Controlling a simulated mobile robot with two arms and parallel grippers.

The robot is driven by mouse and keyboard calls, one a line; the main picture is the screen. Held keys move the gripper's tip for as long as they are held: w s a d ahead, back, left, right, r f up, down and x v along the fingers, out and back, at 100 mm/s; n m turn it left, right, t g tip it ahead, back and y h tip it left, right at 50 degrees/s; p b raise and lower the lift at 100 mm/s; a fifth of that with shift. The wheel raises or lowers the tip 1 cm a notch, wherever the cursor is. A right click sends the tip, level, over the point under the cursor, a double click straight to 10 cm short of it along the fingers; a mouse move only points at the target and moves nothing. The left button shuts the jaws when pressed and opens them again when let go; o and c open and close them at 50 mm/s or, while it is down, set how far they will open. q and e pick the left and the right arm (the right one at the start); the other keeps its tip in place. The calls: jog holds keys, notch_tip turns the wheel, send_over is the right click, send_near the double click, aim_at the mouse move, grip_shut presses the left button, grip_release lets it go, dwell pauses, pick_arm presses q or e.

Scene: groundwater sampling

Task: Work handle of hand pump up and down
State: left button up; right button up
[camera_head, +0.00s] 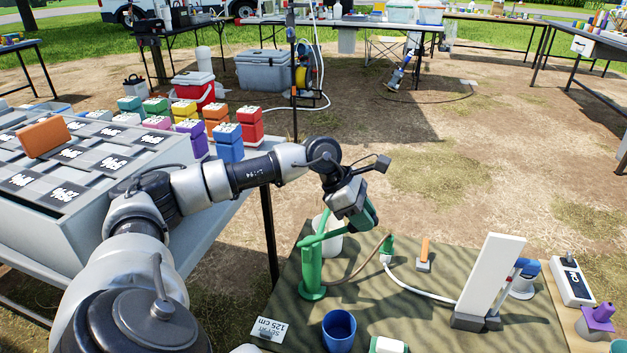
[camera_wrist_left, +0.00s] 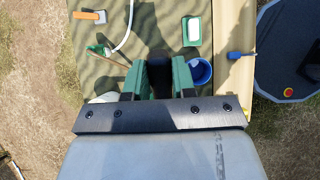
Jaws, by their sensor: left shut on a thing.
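The green hand pump (camera_head: 312,270) stands upright on the olive mat (camera_head: 290,322). Its green handle (camera_head: 322,237) runs from the pump's top to the right, up toward my left gripper. My left gripper (camera_head: 364,216) is shut on the handle's end, above the mat. In the left wrist view its two green fingers (camera_wrist_left: 159,78) stand either side of a dark grip (camera_wrist_left: 155,45). The fingers and wrist hide most of the handle's end. My right gripper is in neither view.
A blue cup (camera_head: 339,330) stands in front of the pump. A white bucket (camera_head: 327,243) stands close behind the handle. A brown hose (camera_head: 358,265) and a white upright panel (camera_head: 490,277) are to the right. The crate table (camera_head: 210,225) is left.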

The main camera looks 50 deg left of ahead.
pick_arm(q)
jog(key=shift+d+f+g+y+p, duration=0.1)
jog(key=shift+f+g+y+p, duration=0.2)
jog(key=shift+f+y+p, duration=0.35)
jog(key=shift+w+d+f+p, duration=0.15)
jog(key=shift+d+f+p, duration=0.15)
jog(key=shift+p, duration=0.25)
notch_tip(320, 180, down, 7)
jog(key=w+d+g+y, duration=0.1)
jog(key=d+g+y, duration=0.1)
jog(key=y, duration=0.2)
jog(key=shift+w+r+g+p, duration=0.15)
jog(key=shift+w+g+p, duration=0.1)
jog(key=shift+g+p, duration=0.15)
jog(key=shift+w+d+f+y, duration=0.1)
jog(key=shift+d+f+y, duration=0.1)
jog(key=shift+f+y, duration=0.2)
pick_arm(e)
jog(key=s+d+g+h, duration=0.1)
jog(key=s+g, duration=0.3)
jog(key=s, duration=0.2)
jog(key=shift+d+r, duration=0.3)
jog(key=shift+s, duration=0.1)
pick_arm(q)
jog(key=o, duration=0.9)
jog(key=shift+w+d, duration=0.1)
jog(key=shift+d, duration=0.05)
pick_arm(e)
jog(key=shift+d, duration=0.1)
